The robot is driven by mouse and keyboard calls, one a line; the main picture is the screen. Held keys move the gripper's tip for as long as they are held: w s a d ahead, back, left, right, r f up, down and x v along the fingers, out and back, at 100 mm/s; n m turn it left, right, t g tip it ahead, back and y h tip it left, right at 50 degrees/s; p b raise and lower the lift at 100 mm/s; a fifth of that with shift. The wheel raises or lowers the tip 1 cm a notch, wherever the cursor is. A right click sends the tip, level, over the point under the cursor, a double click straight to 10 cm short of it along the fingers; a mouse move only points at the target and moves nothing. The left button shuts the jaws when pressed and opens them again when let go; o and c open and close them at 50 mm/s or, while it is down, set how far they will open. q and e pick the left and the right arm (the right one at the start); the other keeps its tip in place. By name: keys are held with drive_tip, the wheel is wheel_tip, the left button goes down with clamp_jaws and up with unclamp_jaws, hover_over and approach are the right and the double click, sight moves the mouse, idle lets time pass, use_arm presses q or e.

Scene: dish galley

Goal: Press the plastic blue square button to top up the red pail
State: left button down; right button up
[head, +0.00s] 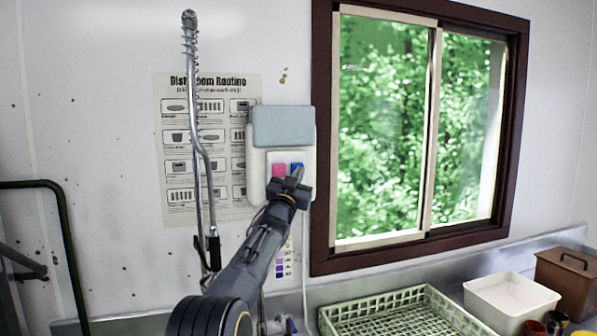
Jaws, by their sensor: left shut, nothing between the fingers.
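A white wall dispenser (256,176) with a grey-blue top hangs left of the window. I cannot tell whether the tips touch the button. I cannot make out a red pail for certain; the area below the dispenser is partly hidden by my left arm. My right gripper is not in view.
A green dish rack (408,296) stands on the counter, with a white tub (510,298) and a brown lidded box (565,283) to its right. A spring spray hose (207,165) rises left of the dispenser.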

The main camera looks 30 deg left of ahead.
use_arm(q)
drive_tip(key=shift+w+a, duration=0.15)
drive_tip(key=shift+a, duration=0.1)
idle(0.3)
drive_tip(key=s+d+b, duration=0.1)
drive_tip(key=b, duration=0.2)
drive_tip(key=shift+s+d+f, duration=0.1)
drive_tip(key=shift+s+d, duration=0.15)
drive_tip(key=shift+d, duration=0.1)
idle(0.4)
idle(0.4)
drive_tip(key=shift+w+a+p, duration=0.2)
drive_tip(key=shift+w+p, duration=0.1)
drive_tip(key=shift+p, duration=0.2)
